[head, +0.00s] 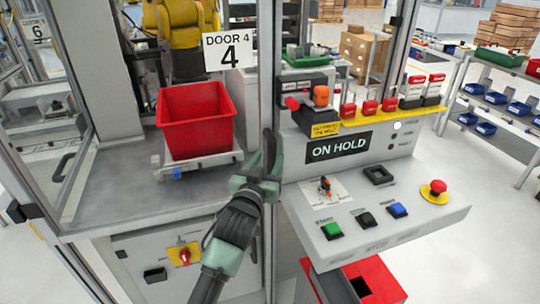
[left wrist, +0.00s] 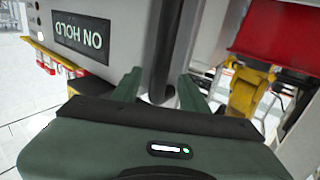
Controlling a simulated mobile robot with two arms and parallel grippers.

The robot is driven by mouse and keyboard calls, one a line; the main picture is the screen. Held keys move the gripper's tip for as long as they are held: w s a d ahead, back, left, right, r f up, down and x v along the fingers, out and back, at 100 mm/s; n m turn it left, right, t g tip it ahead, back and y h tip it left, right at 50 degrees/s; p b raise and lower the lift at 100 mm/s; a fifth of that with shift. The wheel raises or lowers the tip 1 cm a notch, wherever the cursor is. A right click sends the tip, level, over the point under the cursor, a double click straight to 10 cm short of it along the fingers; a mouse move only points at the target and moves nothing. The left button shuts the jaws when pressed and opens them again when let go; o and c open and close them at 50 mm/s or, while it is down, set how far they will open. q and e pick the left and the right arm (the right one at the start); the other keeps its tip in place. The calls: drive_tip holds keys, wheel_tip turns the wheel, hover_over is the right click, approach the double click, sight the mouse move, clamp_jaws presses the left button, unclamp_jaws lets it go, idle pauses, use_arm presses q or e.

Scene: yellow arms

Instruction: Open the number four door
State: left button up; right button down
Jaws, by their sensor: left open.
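The white "DOOR 4" sign (head: 229,52) hangs high, left of the control panel. Which panel is the door, and whether it stands open or shut, I cannot clearly tell. My left gripper (head: 264,162) is open at the post between the red bin's bay and the control panel. In the left wrist view, its green fingers (left wrist: 160,88) stand either side of a dark upright bar (left wrist: 164,45), apparently a handle. I cannot tell if they touch it. My right gripper is out of view.
A red bin (head: 197,119) sits in the bay to the left. The control panel (head: 440,207) juts out at the right, with buttons, an emergency stop (head: 437,189) and an "ON HOLD" display (head: 339,147). Another black handle (head: 62,166) is at far left.

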use_arm(q)
drive_tip(key=shift+w+d, duration=0.2)
drive_tip(key=shift+w, duration=0.45)
clamp_jaws()
idle(1.0)
